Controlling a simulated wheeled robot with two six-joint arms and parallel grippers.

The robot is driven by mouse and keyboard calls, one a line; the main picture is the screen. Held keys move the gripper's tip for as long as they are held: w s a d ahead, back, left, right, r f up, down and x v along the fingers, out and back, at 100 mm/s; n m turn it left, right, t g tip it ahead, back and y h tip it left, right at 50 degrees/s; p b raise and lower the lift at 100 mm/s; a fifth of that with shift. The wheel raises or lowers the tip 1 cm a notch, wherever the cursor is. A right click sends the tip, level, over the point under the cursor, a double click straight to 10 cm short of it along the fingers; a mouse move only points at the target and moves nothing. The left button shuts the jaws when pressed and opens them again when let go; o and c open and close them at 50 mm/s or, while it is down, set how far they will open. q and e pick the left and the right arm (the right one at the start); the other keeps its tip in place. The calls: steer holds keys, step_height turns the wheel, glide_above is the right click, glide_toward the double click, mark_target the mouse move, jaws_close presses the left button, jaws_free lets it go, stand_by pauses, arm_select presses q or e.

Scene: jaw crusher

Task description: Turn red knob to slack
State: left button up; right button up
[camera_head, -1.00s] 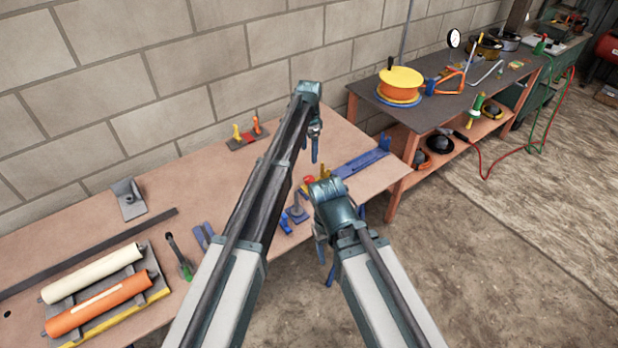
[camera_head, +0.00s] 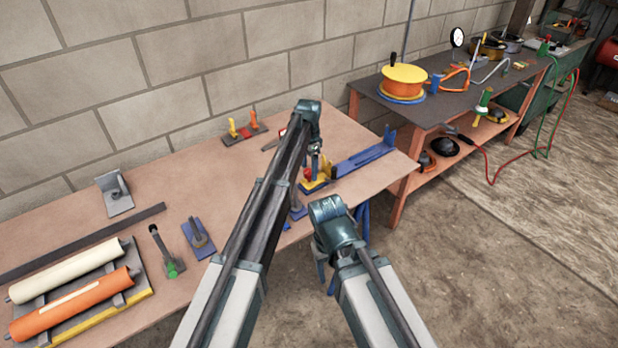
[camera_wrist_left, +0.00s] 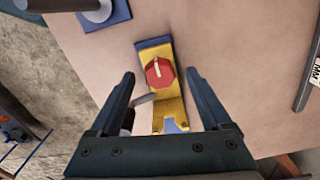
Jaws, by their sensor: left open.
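The red knob (camera_head: 308,174) sits on a yellow body (camera_head: 314,185) with a blue base, on the brown workbench. The left wrist view shows the knob (camera_wrist_left: 159,72) from above, with a pale line across its face. My left gripper (camera_head: 316,166) hangs beside the knob in the head view. In the left wrist view its two fingers (camera_wrist_left: 160,76) are open, one on each side of the knob, with gaps showing and nothing held. My right gripper (camera_head: 324,268) hangs in front of the bench edge, pointing down, mostly hidden by its own wrist; its jaw opening is unclear.
A blue rail-like tool (camera_head: 365,159) lies right of the knob. A plate with yellow and red upright parts (camera_head: 243,130) lies at the back. Rollers (camera_head: 70,304), a green-based tool (camera_head: 168,257) and a blue plate (camera_head: 199,240) lie left. A second bench (camera_head: 440,100) stands right.

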arm_select(q)
steer(key=shift+f, duration=0.55)
steer(key=shift+r, duration=0.1)
steer(key=shift+c, duration=0.4)
jaws_close()
